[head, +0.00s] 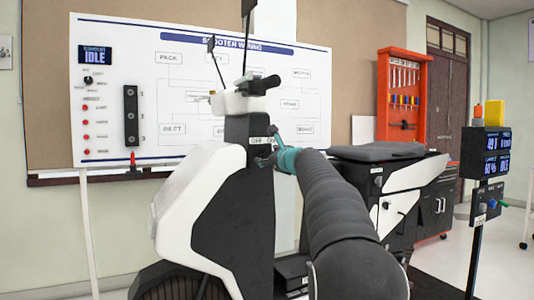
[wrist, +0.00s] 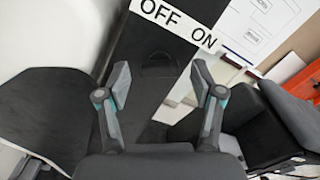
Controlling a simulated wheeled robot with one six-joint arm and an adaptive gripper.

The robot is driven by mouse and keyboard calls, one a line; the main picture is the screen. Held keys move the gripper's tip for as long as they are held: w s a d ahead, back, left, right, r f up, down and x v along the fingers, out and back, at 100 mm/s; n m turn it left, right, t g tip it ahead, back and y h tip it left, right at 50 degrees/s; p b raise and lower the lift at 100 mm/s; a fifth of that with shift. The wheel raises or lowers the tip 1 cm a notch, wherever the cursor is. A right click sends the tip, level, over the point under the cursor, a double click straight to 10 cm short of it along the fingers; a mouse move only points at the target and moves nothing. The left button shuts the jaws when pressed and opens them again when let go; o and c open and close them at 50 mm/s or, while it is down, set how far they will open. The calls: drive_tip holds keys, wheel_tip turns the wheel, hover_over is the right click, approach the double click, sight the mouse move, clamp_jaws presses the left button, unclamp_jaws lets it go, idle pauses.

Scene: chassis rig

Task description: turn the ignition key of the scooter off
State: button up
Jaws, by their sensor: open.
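The scooter (head: 240,185) stands ahead with a dark front column and white panels. An OFF/ON label (wrist: 178,20) is on the column; it also shows in the head view (head: 260,140). Below the label in the wrist view is a small dark shape (wrist: 158,62), where the ignition key may be; its turn position cannot be told. My gripper (wrist: 160,82) is open, one finger on each side of this dark shape, with nothing seen between them. In the head view my gripper (head: 272,149) is close to the column by the label; contact cannot be told.
A white wiring board (head: 110,40) stands behind the scooter. The dark seat (head: 377,152) is to the right of my arm. A display post (head: 486,153) stands at far right, and an orange tool rack (head: 403,75) at the back.

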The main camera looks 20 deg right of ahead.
drive_tip(key=shift+w, duration=0.5)
drive_tip(key=c, duration=1.1)
drive_tip(key=shift+c, duration=0.2)
